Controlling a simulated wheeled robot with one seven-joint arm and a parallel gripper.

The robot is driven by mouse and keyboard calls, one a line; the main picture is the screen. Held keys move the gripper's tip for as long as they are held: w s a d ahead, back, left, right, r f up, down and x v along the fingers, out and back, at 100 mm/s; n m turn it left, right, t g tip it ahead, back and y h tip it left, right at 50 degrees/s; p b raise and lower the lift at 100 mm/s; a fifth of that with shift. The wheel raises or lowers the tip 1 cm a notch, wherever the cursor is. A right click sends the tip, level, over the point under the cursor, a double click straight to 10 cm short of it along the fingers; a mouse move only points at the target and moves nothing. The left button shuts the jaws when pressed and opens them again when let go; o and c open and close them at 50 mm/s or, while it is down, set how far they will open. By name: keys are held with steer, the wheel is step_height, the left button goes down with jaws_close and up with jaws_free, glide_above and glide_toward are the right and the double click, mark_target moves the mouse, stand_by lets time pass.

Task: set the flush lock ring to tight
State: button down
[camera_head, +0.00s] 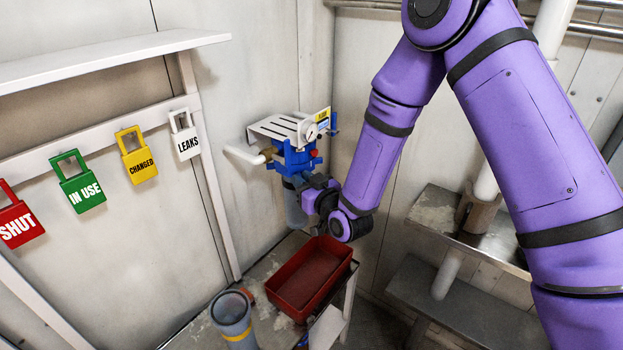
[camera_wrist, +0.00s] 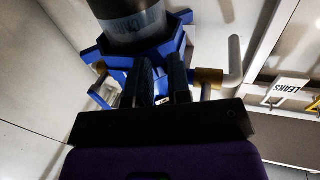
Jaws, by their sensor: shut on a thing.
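The blue lock ring (camera_wrist: 172,42) sits around a dark cylindrical housing (camera_wrist: 124,22) in the wrist view. In the head view, the blue fitting (camera_head: 290,158) is under a white bracket on the wall, with a grey housing (camera_head: 295,207) hanging below it. My gripper (camera_head: 308,192) reaches in from the right at the underside of the fitting. In the wrist view, my gripper's two dark fingers (camera_wrist: 158,78) are at the near side of the ring, shut on a part of it. The gripped part is mostly hidden between the fingers. I cannot read the ring's setting.
A red tray (camera_head: 300,313) and a grey cup with a yellow band (camera_head: 232,318) stand on the bench below. A white pipe (camera_head: 243,154) leaves the fitting to the left. Coloured lock-shaped tags, such as the green one (camera_head: 78,185), hang on the left wall rail.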

steer(key=shift+s+a, duration=0.1)
steer(key=shift+a, duration=0.25)
steer(key=c, duration=1.2)
jaws_free()
steer(key=shift+a+r, duration=0.1)
steer(key=shift+o, duration=0.2)
steer(key=shift+d, duration=0.2)
steer(key=v, duration=1.1)
